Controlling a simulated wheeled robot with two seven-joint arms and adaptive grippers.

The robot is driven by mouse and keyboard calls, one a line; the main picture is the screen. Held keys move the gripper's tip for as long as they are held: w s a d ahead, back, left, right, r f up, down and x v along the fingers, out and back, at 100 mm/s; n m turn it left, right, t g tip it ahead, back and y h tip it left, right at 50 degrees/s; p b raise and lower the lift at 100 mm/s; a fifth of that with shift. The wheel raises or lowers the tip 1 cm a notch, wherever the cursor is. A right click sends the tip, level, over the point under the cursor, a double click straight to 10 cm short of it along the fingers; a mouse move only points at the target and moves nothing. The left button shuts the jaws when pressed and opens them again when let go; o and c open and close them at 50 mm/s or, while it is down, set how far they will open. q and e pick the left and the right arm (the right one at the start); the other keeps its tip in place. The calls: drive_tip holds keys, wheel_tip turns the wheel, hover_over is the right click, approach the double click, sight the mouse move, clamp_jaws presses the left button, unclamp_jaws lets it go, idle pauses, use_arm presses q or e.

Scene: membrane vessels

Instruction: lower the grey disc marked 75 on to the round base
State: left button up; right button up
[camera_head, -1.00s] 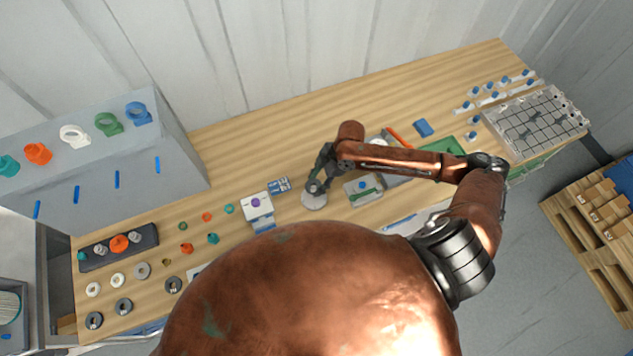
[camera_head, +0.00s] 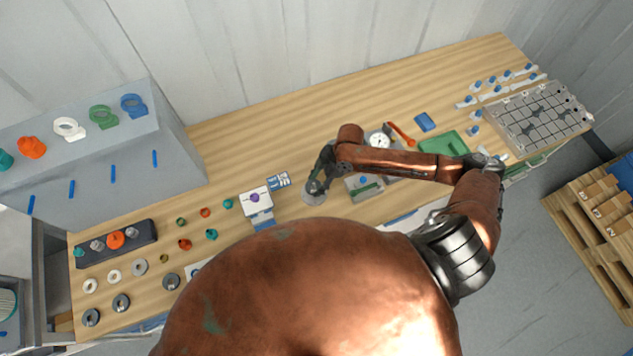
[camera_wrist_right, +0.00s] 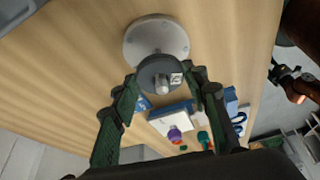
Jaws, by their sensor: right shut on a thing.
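The grey disc (camera_wrist_right: 155,75) is in the right wrist view, with a metal knob in its middle and a small white label too small to read. My right gripper (camera_wrist_right: 160,93) is shut on the disc, one green finger at each side. The pale round base (camera_wrist_right: 150,31) with small holes is on the wooden table behind the disc; the disc covers its near edge in this view. The gap between them cannot be judged. In the head view my right gripper (camera_head: 316,185) is over the base (camera_head: 311,198) and hides most of the disc. My left gripper is not in view.
A white block with a purple knob (camera_head: 255,199) and a blue-white card (camera_head: 278,181) are left of the base. A grey unit with a green bar (camera_head: 367,189) and a dial gauge (camera_head: 379,141) are right. Several loose rings and discs lie left. The table behind is mostly clear.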

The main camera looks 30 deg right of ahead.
drive_tip(key=o, duration=1.2)
drive_tip(key=v, duration=1.2)
drive_tip(key=shift+s+a, duration=0.1)
drive_tip(key=shift+a, duration=0.1)
